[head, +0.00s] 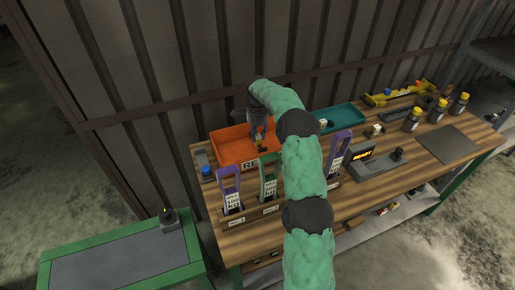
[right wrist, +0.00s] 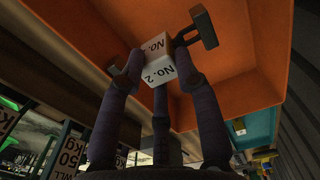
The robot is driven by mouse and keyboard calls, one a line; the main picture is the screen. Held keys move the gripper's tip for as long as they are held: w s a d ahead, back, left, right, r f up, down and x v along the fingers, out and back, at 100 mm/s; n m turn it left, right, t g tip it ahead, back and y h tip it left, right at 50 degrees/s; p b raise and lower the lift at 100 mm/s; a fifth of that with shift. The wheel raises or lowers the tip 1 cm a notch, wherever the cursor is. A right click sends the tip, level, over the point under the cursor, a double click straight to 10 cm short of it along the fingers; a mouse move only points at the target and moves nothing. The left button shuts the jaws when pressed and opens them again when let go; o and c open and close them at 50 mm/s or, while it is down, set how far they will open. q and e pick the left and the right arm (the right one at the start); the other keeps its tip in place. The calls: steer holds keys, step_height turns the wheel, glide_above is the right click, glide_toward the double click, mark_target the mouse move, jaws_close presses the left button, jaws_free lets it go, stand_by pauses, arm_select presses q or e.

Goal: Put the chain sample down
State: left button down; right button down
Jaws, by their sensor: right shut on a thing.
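The chain sample (right wrist: 158,62) carries a white block marked "No. 2" and shows dark metal end pieces. The sample is over the orange tray (head: 229,143), whose orange floor and wall also show in the right wrist view (right wrist: 240,55). I cannot tell whether the sample touches the tray floor. My right forearm hides part of the tray's right side and its label. My left gripper is not in view.
A teal tray (head: 346,115) stands to the right, with a small white item in it. Purple (head: 229,183) and green (head: 268,172) upright stands line the front edge, with another purple one (head: 340,150). A "READY" device (head: 362,156) and several yellow-capped bottles stand further right.

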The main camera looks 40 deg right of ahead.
mark_target(258, 146)
steer(key=shift+f+b, duration=0.55)
steer(key=shift+f, duration=2.9)
steer(key=shift+f, duration=0.2)
steer(key=c, duration=0.9)
jaws_free()
step_height(258, 146, up, 12)
steer(key=shift+r+p, duration=0.15)
steer(key=shift+p, duration=0.9)
